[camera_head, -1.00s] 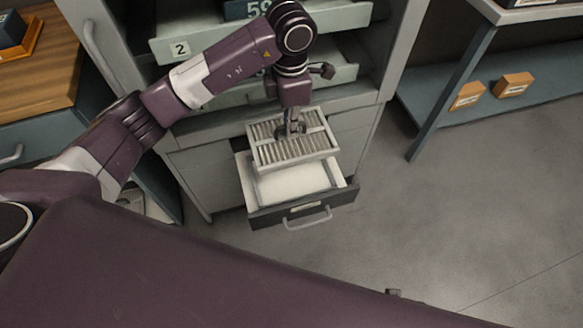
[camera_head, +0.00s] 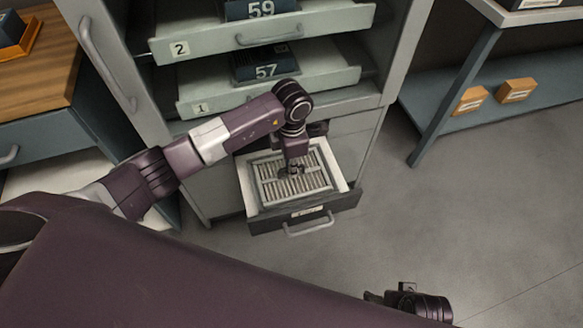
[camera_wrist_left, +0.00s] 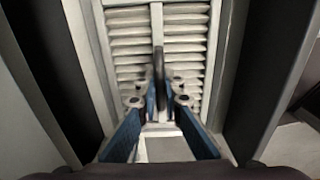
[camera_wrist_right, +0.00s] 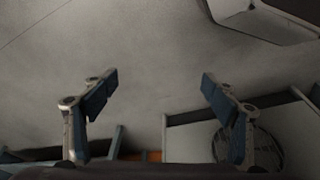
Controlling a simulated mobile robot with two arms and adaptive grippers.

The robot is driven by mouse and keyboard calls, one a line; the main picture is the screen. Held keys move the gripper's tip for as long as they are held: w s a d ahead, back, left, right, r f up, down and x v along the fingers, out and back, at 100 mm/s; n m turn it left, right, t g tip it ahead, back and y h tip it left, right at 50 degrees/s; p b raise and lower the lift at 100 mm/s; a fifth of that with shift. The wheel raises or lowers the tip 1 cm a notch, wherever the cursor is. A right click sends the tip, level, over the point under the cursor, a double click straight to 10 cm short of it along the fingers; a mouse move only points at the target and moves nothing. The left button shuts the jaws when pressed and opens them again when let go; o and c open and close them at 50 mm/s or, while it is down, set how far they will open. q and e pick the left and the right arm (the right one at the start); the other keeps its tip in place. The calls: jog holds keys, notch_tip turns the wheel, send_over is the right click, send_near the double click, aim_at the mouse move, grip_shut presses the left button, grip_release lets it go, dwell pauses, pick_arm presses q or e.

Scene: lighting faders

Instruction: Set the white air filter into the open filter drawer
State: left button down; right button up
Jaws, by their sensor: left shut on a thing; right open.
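The white air filter (camera_head: 309,186), a pleated panel with a pale frame, lies within the walls of the open filter drawer (camera_head: 262,224) in the head view. Whether it rests fully on the drawer floor I cannot tell. My left gripper (camera_head: 292,170) is above its middle, shut on the filter's central grip. In the left wrist view the fingers (camera_wrist_left: 160,102) close around a thin dark handle on the filter (camera_wrist_left: 125,48), with dark drawer walls on both sides. My right gripper (camera_wrist_right: 156,90) is open and empty, pointing at the floor.
Above the filter drawer, the cabinet holds two pulled-out shelves, marked 1 (camera_head: 200,108) and 2 (camera_head: 180,48), with dark boxes numbered 57 and 59. A bench with small orange boxes (camera_head: 516,90) stands at the right. The floor (camera_head: 480,190) between is clear.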

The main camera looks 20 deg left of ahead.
pick_arm(q)
jog(key=shift+f, duration=0.1)
pick_arm(e)
jog(key=shift+r, duration=0.25)
pick_arm(q)
jog(key=c, duration=2.1)
grip_release()
pick_arm(e)
jog(key=shift+w+r, duration=0.15)
pick_arm(q)
notch_tip(320, 180, up, 12)
jog(key=p, duration=0.1)
jog(key=shift+p, duration=0.35)
pick_arm(e)
notch_tip(320, 180, down, 6)
jog(key=s, duration=0.2)
jog(key=shift+s+f, duration=0.15)
jog(key=shift+f, duration=0.05)
